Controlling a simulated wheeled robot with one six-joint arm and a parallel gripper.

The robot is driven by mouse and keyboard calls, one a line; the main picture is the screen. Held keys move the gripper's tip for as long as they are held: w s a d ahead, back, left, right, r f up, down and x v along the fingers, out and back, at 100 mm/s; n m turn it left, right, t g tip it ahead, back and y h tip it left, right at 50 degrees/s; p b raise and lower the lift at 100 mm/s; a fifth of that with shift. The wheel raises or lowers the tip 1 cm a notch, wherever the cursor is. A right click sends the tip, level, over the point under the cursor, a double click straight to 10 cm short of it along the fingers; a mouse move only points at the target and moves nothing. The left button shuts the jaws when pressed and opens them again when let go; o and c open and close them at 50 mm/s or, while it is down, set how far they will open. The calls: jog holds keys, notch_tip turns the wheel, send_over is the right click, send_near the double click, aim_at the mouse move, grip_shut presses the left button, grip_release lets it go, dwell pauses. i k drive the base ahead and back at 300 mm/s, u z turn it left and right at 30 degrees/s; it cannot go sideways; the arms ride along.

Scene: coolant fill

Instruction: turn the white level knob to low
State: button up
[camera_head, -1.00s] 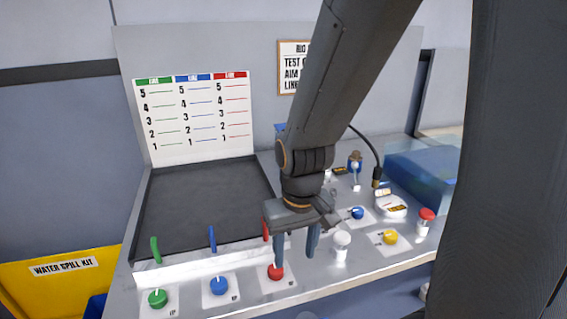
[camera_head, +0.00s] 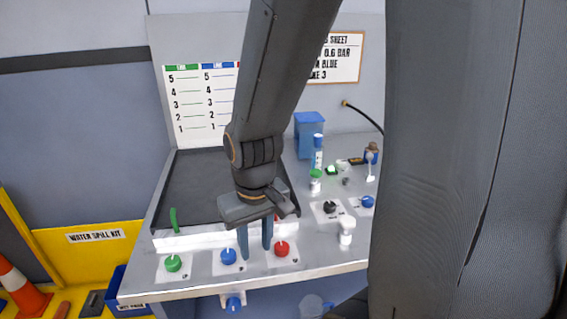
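My gripper (camera_head: 255,250) points down above the front of the grey panel. Its two fingers are apart with nothing between them. In the picture they hang between a blue knob (camera_head: 228,256) and a red knob (camera_head: 281,249); I cannot tell whether a finger touches either. A white cylindrical piece (camera_head: 346,230) stands on the panel to the right of my gripper, clear of the fingers. It is the nearest match for the white level knob, but I cannot make out a pointer or low mark on it.
A green knob (camera_head: 173,263) is at the front left. A black knob (camera_head: 330,207) and another blue knob (camera_head: 367,202) lie behind the white piece. Small bottles and a blue box (camera_head: 309,135) stand farther back. My dark body part hides the right side.

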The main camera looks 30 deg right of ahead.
aim_at(341, 164)
jog(key=u, duration=0.55)
jog(key=k, duration=0.85)
jog(key=z, duration=1.2)
jog(key=i, duration=0.5)
